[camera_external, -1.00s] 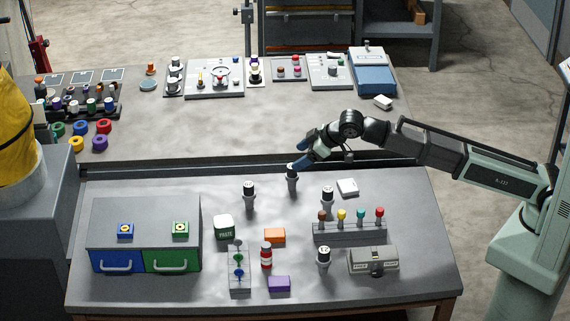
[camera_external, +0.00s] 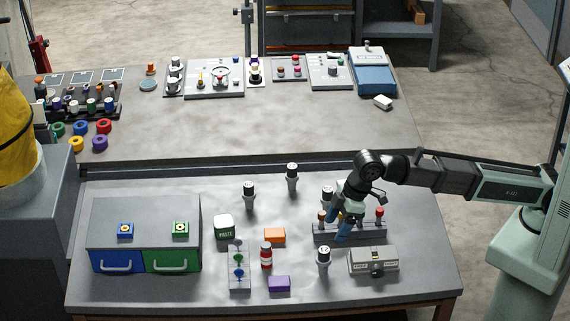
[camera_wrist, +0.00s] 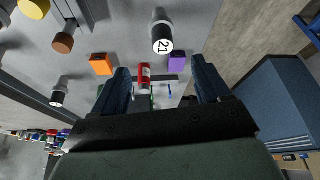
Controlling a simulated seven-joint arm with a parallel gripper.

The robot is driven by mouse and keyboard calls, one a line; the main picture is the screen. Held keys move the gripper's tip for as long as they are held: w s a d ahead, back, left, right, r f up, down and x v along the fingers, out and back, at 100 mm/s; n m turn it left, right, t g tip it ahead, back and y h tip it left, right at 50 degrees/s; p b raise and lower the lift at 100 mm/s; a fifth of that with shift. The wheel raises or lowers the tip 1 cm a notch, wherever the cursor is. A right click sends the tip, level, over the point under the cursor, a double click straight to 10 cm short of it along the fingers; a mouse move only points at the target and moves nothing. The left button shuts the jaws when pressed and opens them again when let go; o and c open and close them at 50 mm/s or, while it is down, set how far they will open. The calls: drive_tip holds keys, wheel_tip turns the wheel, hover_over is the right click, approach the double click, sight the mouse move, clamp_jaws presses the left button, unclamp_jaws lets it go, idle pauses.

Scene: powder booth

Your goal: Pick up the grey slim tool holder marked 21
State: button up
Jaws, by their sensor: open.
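The slim tool holder marked 21 (camera_wrist: 162,35) is a grey shaft with a black collar and a white numbered top in the wrist view. It shows in the external view as the upright holder (camera_external: 323,258) at the front, left of the grey box. Similar holders stand farther back (camera_external: 249,194) (camera_external: 292,177) (camera_external: 327,194).
A grey box (camera_external: 372,260) stands right of the holder. To its left are a red bottle (camera_external: 266,256), an orange block (camera_external: 275,235), a purple block (camera_external: 279,284) and a small rack (camera_external: 240,284). A drawer cabinet (camera_external: 145,222) is at left. The front right table corner is clear.

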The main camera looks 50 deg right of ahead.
sight(327, 249)
drive_tip(key=x, duration=0.5)
drive_tip(key=shift+f, duration=0.1)
drive_tip(key=shift+s+x, duration=0.15)
drive_tip(key=shift+x, duration=1.15)
drive_tip(key=shift+s+x, duration=0.2)
drive_tip(key=shift+x, duration=1.1)
drive_tip(key=shift+c, duration=0.4)
clamp_jaws()
